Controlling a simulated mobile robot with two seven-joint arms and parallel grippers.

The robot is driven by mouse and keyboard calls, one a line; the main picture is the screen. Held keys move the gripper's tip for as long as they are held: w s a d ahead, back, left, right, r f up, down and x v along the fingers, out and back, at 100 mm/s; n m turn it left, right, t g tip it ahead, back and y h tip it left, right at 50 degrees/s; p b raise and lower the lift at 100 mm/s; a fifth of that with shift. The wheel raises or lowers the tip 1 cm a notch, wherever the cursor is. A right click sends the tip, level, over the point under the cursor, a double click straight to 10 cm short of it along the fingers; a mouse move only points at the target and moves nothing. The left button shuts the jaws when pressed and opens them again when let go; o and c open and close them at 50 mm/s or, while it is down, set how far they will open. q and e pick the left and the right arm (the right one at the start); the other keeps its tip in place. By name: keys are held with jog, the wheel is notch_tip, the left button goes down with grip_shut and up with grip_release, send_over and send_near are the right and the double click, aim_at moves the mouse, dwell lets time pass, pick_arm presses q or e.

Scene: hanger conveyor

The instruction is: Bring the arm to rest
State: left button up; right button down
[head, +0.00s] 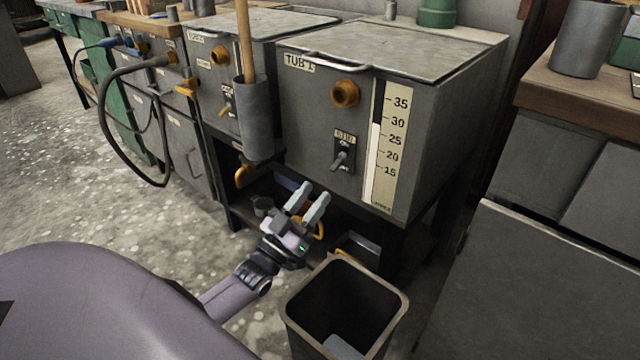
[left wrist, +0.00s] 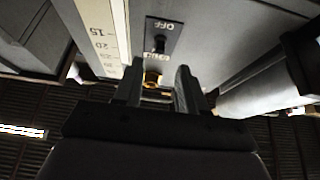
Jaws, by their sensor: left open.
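My left gripper (head: 308,203) is open and empty. In the head view it is low in front of the grey tub cabinet (head: 300,120) labelled TUB 1, below its toggle switch (head: 342,160). In the left wrist view the two fingers (left wrist: 160,90) stand apart, and the switch (left wrist: 160,38) with its OFF label shows beyond them, upside down. No object is between the fingers. My right gripper is not in view.
An open bin (head: 345,310) stands close to the right of my left forearm. A grey cylindrical holder (head: 256,120) with a wooden handle sits on the cabinet front. A black hose (head: 106,120) loops at the left. A low shelf (head: 262,190) lies behind the gripper.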

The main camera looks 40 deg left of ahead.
pick_arm(q)
jog(key=shift+s+f, duration=0.1)
jog(key=shift+s, duration=0.1)
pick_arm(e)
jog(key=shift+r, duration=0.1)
